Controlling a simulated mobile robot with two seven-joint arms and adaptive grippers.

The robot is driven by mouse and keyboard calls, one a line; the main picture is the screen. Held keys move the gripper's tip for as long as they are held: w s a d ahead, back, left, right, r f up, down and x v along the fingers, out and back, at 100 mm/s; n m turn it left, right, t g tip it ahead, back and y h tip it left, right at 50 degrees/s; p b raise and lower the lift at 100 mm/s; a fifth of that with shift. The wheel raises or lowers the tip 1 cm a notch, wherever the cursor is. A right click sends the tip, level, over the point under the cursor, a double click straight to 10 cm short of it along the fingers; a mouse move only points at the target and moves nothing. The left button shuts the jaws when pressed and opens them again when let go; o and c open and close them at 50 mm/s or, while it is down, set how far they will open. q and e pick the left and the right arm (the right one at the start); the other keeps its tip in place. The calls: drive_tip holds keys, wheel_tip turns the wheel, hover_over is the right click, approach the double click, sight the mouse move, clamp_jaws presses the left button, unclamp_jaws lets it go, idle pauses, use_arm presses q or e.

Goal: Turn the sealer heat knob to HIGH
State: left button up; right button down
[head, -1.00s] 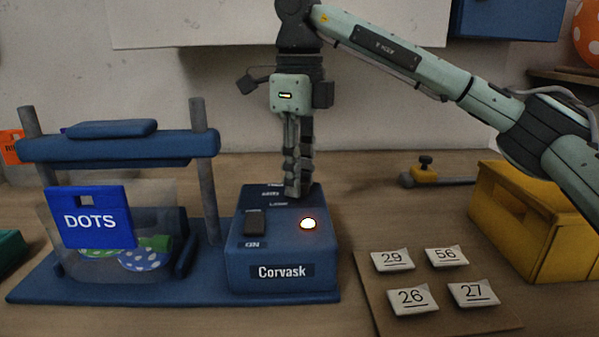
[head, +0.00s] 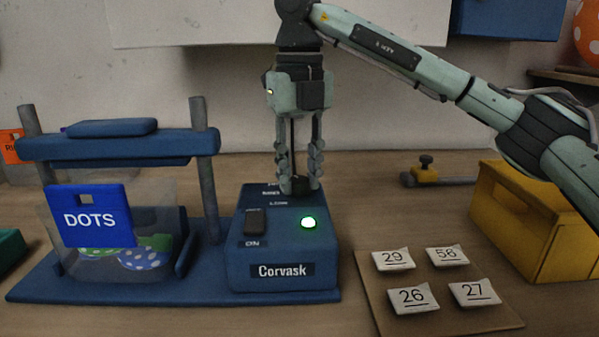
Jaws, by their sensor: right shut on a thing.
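The sealer's blue control box (head: 282,238), marked Corvask, stands in the middle of the table. The knob's setting cannot be read. My left gripper is not in view.
The sealer frame (head: 120,144) with a clear bag and blue DOTS tag (head: 90,216) stands left. Number tags lie on a brown board (head: 368,288) at front right. A yellow box (head: 548,230) stands at the right, with a small yellow-and-grey tool (head: 426,174) behind.

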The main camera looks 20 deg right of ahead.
sight(299, 179)
idle(0.3)
drive_tip(key=c, duration=1.2)
unclamp_jaws()
wheel_tip(299, 179, up, 12)
